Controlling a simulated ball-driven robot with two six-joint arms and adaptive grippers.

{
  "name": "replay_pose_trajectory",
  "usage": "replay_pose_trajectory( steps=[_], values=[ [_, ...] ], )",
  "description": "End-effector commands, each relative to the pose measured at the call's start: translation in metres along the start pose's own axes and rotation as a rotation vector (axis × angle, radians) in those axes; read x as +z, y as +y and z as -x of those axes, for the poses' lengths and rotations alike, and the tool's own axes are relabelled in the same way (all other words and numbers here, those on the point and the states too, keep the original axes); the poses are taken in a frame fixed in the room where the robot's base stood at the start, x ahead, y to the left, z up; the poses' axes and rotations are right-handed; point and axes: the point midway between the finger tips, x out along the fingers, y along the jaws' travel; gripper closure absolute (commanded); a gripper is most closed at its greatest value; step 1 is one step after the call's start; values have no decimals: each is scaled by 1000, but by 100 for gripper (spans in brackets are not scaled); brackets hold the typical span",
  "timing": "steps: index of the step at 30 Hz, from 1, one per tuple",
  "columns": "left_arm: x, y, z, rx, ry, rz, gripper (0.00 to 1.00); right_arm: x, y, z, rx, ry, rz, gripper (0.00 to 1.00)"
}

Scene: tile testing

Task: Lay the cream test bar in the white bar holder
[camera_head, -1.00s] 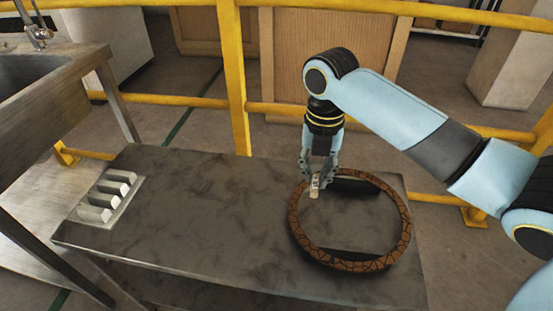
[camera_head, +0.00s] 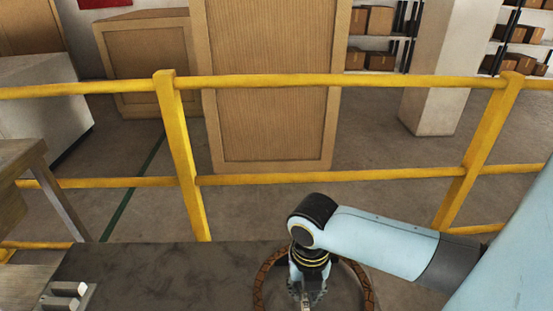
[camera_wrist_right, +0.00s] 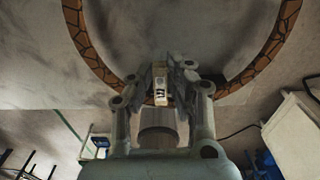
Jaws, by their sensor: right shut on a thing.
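My right gripper (camera_head: 306,297) is shut on the cream test bar (camera_wrist_right: 160,82). In the right wrist view the small pale bar sits between the two fingertips of the gripper (camera_wrist_right: 161,80). The bar's end also shows low in the head view (camera_head: 306,306). The gripper is over the area inside the brown patterned ring. My left gripper is not in view.
The brown ring (camera_head: 262,283) lies on the dark stone-topped table (camera_head: 165,275). The tabletop between ring and holder is clear. A yellow railing (camera_head: 330,178) runs behind the table.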

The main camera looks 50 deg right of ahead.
Motion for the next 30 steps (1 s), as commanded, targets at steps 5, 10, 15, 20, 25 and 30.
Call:
replay_pose_trajectory(
  steps=[5,10,15,20,25,30],
  values=[
    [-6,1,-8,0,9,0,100,15,33,-23,2,2,-1,100],
    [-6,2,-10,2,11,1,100,20,43,-31,-1,1,0,100],
    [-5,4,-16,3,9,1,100,20,43,-57,-2,3,0,100],
    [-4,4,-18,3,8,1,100,20,43,-69,0,1,1,100],
    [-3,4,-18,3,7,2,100,20,43,-68,0,0,1,100],
    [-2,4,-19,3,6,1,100,20,42,-72,-1,1,1,83]
  ],
)
